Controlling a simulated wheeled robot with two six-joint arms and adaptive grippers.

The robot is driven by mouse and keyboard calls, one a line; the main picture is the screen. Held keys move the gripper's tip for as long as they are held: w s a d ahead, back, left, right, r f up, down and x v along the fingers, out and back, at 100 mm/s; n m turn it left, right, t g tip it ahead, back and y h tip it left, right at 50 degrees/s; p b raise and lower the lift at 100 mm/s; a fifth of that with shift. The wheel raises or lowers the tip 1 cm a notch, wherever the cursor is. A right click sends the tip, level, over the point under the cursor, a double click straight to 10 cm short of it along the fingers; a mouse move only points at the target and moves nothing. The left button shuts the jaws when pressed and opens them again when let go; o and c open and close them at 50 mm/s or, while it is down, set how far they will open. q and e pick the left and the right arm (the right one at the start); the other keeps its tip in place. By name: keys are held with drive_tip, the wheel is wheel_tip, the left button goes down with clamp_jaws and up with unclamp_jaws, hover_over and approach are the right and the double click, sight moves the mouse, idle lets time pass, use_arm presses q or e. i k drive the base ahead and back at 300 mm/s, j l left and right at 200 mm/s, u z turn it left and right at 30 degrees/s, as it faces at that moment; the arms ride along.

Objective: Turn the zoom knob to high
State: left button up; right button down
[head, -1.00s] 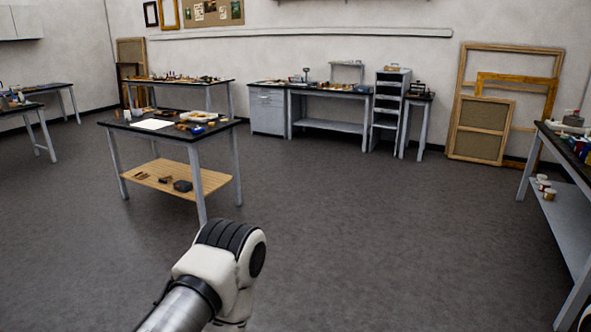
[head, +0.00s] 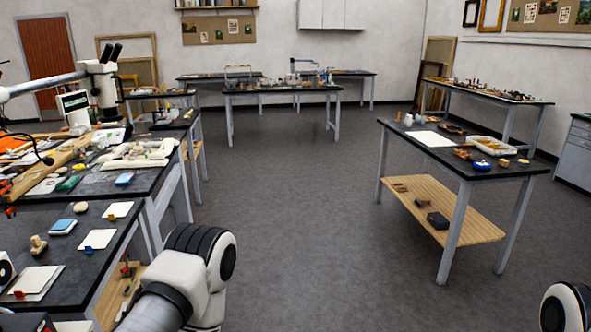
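A white stereo microscope (head: 103,85) with black eyepieces hangs on a boom arm (head: 40,88) over the left workbench. It is at the far left of the head view. Its zoom knob is too small to make out, so its setting cannot be told. Parts of both my arms show at the bottom of the view, but neither of my grippers is in view.
The cluttered left workbench (head: 95,185) stands close on the left, with a tray of pieces (head: 140,155). A black-topped table (head: 480,172) with a wooden lower shelf stands on the right. Open grey floor (head: 310,220) lies between them; more tables stand at the back.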

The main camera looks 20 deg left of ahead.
sight(95, 91)
drive_tip(key=i+j+u, duration=0.4)
drive_tip(key=i, duration=0.75)
drive_tip(key=i+l+u, duration=0.2)
drive_tip(key=i+u, duration=0.25)
drive_tip(key=i, duration=0.65)
